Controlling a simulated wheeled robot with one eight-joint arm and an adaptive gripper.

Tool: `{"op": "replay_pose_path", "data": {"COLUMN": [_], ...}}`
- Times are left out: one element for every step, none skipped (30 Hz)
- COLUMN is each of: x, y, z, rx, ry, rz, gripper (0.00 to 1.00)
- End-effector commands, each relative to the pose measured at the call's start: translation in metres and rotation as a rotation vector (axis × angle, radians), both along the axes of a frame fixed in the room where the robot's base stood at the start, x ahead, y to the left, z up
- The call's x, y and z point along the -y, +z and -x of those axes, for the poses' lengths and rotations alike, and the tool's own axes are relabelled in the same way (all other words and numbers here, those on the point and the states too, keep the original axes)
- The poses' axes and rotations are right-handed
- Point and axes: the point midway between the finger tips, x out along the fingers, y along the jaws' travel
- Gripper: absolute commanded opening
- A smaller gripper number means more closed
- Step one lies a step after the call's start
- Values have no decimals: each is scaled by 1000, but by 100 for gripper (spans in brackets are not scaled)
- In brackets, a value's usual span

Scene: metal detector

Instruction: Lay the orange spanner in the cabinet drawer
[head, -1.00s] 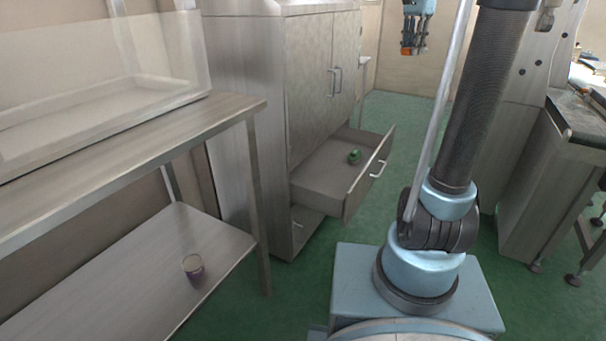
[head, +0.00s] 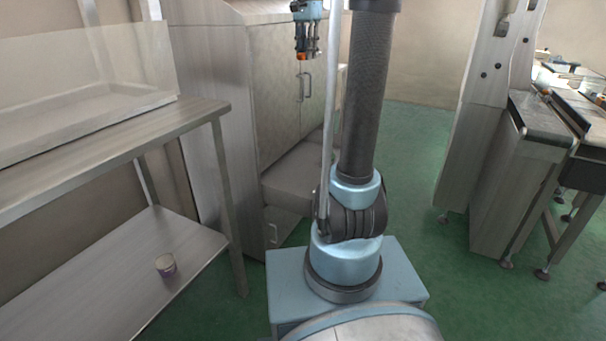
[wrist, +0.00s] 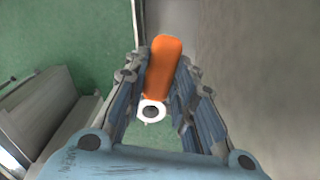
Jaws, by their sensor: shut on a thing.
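The orange spanner (wrist: 164,68) is held between the fingers of my gripper (wrist: 158,95) in the wrist view. A pale ring with a dark centre shows at its near end. In the head view my gripper (head: 306,50) hangs high in front of the cabinet doors, with a bit of orange at its fingertips. The cabinet (head: 222,110) stands left of my arm. Its drawer (head: 287,187) is pulled out below the doors and lower than my gripper. My arm hides the drawer's right part and front.
Machine frames and a conveyor (head: 545,120) stand at the right. Green floor (head: 415,160) is clear between my arm and the machines.

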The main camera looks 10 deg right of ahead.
Motion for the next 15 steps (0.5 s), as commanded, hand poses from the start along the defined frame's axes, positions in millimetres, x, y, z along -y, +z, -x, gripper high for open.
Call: {"op": "replay_pose_path", "data": {"x": [1,1,1,2,2,2,2,3,3,3,3,3,3,4,4], "y": [0,0,-1,-3,-5,-10,-15,-21,-31,-40,-50,-65,-77,-89,-105], "z": [0,0,-1,-2,-4,-8,-12,-17,-23,-30,-36,-45,-52,-59,-67], "rx": [0,0,0,0,0,0,0,0,0,0,0,0,0,0,0], "ry": [-1,-1,-1,-1,0,2,5,7,12,16,21,29,36,42,49], "rz": [0,0,0,0,0,0,0,0,0,0,0,0,0,0,0], "gripper": [0,0,0,0,0,0,0,0,0,0,0,0,0,0,0]}}
